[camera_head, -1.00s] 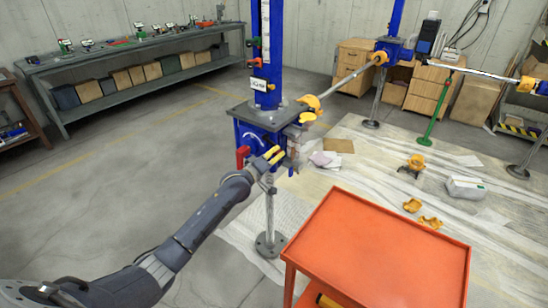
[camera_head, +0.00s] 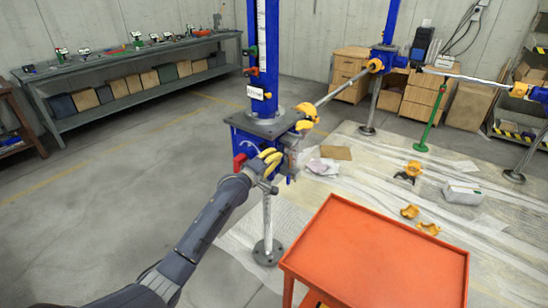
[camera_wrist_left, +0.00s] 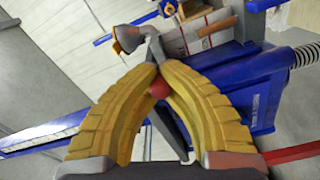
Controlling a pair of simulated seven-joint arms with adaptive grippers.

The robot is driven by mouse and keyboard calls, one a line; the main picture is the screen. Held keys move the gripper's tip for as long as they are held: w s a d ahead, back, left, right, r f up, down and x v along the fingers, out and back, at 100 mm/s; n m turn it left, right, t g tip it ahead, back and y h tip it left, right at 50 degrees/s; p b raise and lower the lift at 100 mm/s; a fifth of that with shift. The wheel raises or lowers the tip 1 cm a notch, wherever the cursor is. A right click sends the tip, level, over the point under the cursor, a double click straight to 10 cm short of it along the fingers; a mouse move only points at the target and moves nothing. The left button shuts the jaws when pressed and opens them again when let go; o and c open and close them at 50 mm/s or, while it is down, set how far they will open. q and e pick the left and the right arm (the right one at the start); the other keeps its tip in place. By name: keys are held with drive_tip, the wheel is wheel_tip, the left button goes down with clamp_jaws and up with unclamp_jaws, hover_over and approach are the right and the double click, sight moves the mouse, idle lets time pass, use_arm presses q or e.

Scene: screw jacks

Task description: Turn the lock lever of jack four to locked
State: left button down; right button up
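The nearest jack is a blue column on a blue gearbox (camera_head: 242,143), also in the left wrist view (camera_wrist_left: 262,95). Its white label (camera_head: 256,93) is too small to read, so I cannot confirm its number. My left gripper (camera_head: 271,158) is at the gearbox's near side, its yellow fingers bowed with tips together (camera_wrist_left: 158,68). Between them near the tips is a red ball knob (camera_wrist_left: 159,88), beside a grey lever bar (camera_wrist_left: 168,125); the fingers seem closed around the knob. In the head view, my fingers hide the knob. My right gripper is out of view.
A red handle (camera_head: 239,162) sticks out left of my gripper. An orange cart (camera_head: 375,250) stands close on the right. A shaft with yellow couplings (camera_head: 307,112) runs to another blue jack (camera_head: 390,57). Yellow parts (camera_head: 410,211) lie on the sheeted floor. Open floor lies left.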

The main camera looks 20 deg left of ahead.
use_arm(q)
drive_tip(key=shift+a+r, duration=0.15)
drive_tip(key=shift+r, duration=0.1)
drive_tip(key=c, duration=1.6)
unclamp_jaws()
drive_tip(key=o, duration=0.3)
drive_tip(key=shift+a+f, duration=0.1)
drive_tip(key=v, duration=1.2)
